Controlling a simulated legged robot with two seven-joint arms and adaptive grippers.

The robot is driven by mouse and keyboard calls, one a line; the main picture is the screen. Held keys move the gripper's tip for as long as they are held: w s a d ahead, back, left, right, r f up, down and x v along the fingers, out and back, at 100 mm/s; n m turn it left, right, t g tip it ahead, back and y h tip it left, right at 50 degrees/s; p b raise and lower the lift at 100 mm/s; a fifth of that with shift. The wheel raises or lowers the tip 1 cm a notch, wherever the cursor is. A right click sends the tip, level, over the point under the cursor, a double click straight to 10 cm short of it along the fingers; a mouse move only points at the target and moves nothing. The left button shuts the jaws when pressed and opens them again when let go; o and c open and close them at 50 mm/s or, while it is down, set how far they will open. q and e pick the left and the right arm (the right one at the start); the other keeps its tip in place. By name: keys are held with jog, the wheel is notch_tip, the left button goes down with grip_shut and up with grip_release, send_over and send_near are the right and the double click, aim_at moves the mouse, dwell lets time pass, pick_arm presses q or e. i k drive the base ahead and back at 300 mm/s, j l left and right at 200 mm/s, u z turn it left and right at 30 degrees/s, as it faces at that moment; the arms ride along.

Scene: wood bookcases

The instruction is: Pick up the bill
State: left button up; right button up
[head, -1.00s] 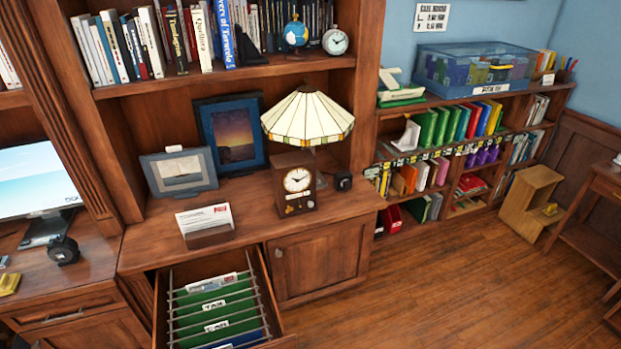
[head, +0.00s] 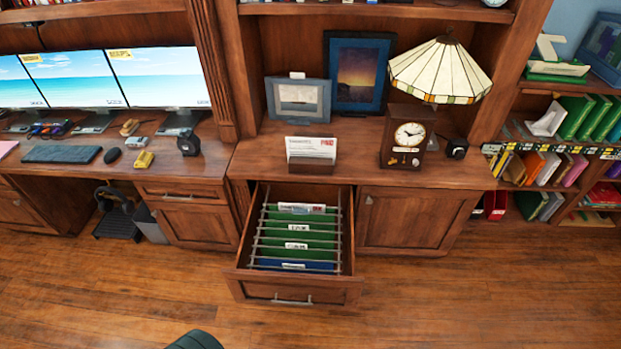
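White papers with red print (head: 311,147), which may be the bill, stand upright in a dark letter holder (head: 310,167) on the wooden counter. I cannot tell from the print which paper is the bill. Neither of my grippers is in view.
The drawer juts out over the clear wooden floor (head: 450,300). A clock (head: 408,137), a stained-glass lamp (head: 440,70) and picture frames stand on the counter. A desk with monitors (head: 160,75) is at left. A dark rounded thing (head: 194,341) shows at the bottom edge.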

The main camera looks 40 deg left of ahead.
aim_at(296, 146)
jog(key=i+l+u, duration=0.4)
jog(key=i, duration=0.2)
jog(key=i+l+u, duration=0.4)
jog(key=l, duration=0.25)
jog(key=i+l+u, duration=0.4)
jog(key=l, duration=0.35)
jog(key=i, duration=0.1)
